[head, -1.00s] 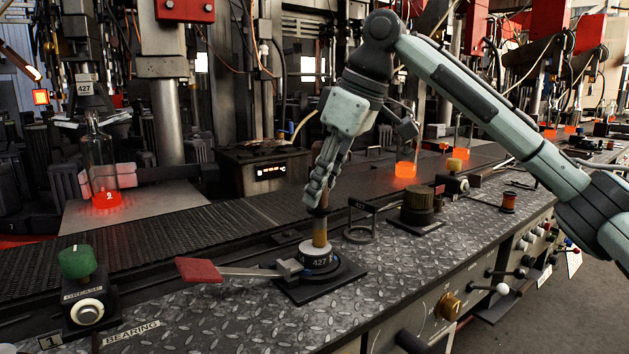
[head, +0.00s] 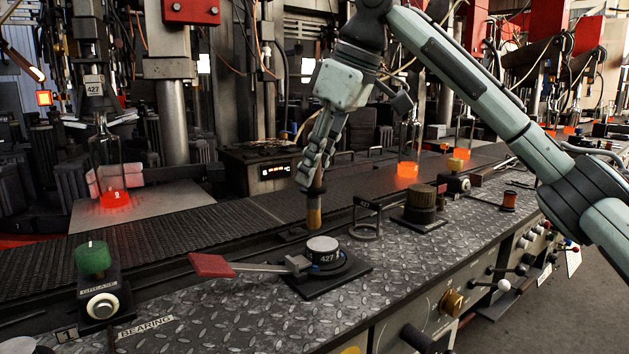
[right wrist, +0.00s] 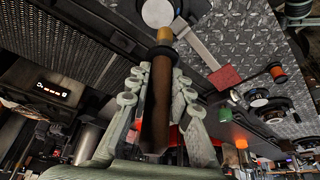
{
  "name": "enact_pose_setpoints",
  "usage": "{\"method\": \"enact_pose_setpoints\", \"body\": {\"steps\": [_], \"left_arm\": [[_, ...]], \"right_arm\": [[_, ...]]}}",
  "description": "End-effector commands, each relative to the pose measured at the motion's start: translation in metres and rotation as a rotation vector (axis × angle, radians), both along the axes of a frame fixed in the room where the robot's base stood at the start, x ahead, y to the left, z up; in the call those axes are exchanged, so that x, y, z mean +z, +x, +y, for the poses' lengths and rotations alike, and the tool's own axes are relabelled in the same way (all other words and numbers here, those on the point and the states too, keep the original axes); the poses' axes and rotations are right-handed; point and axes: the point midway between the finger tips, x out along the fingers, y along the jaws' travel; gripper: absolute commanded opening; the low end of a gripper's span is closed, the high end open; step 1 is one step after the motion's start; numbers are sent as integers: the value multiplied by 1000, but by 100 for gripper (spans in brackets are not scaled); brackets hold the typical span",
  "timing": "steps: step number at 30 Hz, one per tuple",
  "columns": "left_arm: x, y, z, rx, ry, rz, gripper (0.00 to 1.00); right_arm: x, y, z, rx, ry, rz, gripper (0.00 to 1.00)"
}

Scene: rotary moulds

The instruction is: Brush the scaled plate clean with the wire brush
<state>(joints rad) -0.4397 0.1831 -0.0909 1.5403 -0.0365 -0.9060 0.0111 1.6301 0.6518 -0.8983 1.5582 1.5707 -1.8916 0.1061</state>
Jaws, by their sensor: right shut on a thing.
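My right gripper (head: 316,165) is shut on the wire brush (head: 315,205), with a brown handle and a yellowish lower end. The brush points down. In the right wrist view its handle (right wrist: 158,100) runs between my fingers towards a pale round top. The plate (head: 322,243), a small round piece with a white top and "427" on its dark side, sits in a black holder on the bench. The brush's lower end is just above and behind it in the head view, apart from it. Whether scale is left on the plate is too small to tell. My left gripper is not in view.
A lever with a red paddle (head: 210,266) reaches left from the holder. A ring stand (head: 365,222) and a dark knurled cylinder (head: 421,203) stand to the right. A green knob (head: 92,258) on a box is at the left.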

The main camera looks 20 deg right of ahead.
Motion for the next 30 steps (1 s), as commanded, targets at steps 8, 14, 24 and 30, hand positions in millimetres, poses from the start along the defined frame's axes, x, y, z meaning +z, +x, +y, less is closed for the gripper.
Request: {"method": "enact_pose_setpoints", "body": {"steps": [8,14,24,30], "left_arm": [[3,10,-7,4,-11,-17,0],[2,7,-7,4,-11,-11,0],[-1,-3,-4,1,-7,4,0],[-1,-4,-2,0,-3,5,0]], "right_arm": [[28,-3,1,-3,3,-4,0],[43,-5,1,-4,3,-4,0],[45,-6,1,-5,2,-2,0],[45,-6,1,-5,2,-2,0]]}}
